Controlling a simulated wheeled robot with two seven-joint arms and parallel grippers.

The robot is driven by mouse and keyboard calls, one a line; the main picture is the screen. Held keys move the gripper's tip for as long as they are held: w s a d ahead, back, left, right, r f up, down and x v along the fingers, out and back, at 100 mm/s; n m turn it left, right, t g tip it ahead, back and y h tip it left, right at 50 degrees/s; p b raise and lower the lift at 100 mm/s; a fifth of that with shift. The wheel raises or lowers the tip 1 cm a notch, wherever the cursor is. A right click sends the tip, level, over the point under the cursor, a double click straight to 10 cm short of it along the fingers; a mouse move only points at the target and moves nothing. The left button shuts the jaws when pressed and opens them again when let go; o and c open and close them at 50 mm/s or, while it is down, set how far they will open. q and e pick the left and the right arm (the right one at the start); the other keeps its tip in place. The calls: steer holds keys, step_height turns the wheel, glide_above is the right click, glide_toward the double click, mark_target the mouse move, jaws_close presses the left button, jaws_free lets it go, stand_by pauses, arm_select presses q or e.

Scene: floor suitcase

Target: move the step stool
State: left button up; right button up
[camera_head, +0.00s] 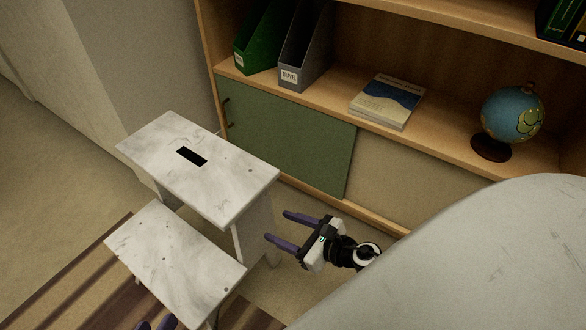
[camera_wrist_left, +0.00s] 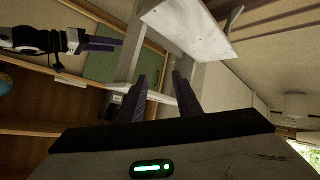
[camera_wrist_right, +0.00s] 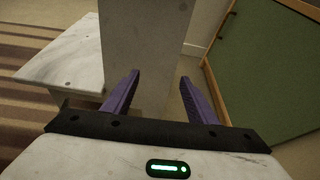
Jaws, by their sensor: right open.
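The step stool (camera_head: 175,250) is white, worn and two-stepped, and stands upright before a low cabinet. Its top step has a dark slot. My right gripper (camera_head: 277,228) is open and empty, right of the stool, its fingers pointing at the side panel. In the right wrist view the panel (camera_wrist_right: 145,35) lies ahead of the fingertips, apparently not between them. My left gripper (camera_head: 156,324) shows only its fingertips at the bottom edge, by the front of the lower step. In the left wrist view its fingers (camera_wrist_left: 160,77) are apart, with the stool (camera_wrist_left: 190,30) above and beyond; contact is unclear.
The cabinet's green sliding door (camera_head: 285,140) is close behind the stool. Its shelf holds magazine files (camera_head: 305,45), books (camera_head: 387,100) and a globe (camera_head: 513,112). A striped rug (camera_head: 70,285) lies under the stool's front. Bare floor (camera_head: 50,170) is free to the left.

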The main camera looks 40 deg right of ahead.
mark_target(267, 221)
steer(key=x, duration=0.6)
steer(key=shift+w+a+f+b, duration=0.1)
steer(key=shift+w+f+b, duration=0.1)
steer(key=shift+w+b, duration=0.2)
steer(key=shift+c, duration=0.4)
jaws_close()
